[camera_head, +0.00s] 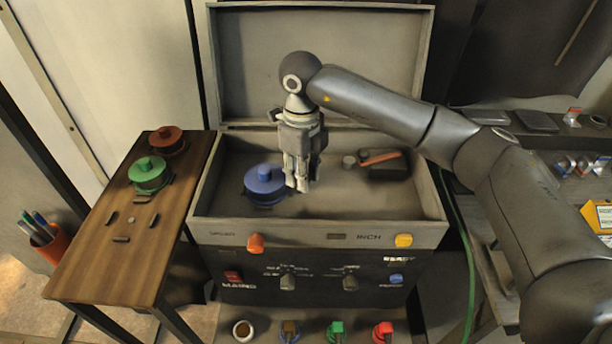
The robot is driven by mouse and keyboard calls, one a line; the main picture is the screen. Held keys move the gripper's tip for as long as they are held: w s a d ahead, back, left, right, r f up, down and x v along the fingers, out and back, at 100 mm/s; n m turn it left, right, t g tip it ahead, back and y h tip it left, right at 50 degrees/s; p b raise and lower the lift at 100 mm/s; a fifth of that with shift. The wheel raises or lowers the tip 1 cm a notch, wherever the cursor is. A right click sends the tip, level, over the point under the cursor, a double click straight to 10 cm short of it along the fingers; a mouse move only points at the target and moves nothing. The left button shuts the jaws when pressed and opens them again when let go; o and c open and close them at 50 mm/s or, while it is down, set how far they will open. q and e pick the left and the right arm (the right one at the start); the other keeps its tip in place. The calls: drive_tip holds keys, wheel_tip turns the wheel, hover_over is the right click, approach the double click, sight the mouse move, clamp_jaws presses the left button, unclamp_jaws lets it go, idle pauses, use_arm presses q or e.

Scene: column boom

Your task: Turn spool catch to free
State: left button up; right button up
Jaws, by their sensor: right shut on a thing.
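A blue spool (265,182) with a knob on top sits on the floor of the open grey case (212,205). My right gripper (299,186) points straight down into the case, just right of the spool and overlapping its right edge in the picture. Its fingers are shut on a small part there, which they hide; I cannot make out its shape. I cannot pick out a spool catch for certain. An orange lever (380,157) beside a grey post (349,161) lies further right in the case. My left gripper is not in view.
A wooden side table (118,255) at left carries a green spool (149,174) and a red spool (167,141). The case front has an orange knob (255,243), a yellow knob (403,240) and dark switches. The raised lid (320,60) stands behind my right arm.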

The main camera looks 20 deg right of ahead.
drive_tip(key=shift+w+a+r+m, duration=0.1)
drive_tip(key=shift+a+m, duration=0.1)
drive_tip(key=shift+m, duration=0.3)
drive_tip(key=o, duration=1)
wheel_tip(320, 180, up, 12)
drive_tip(key=shift+f, duration=0.1)
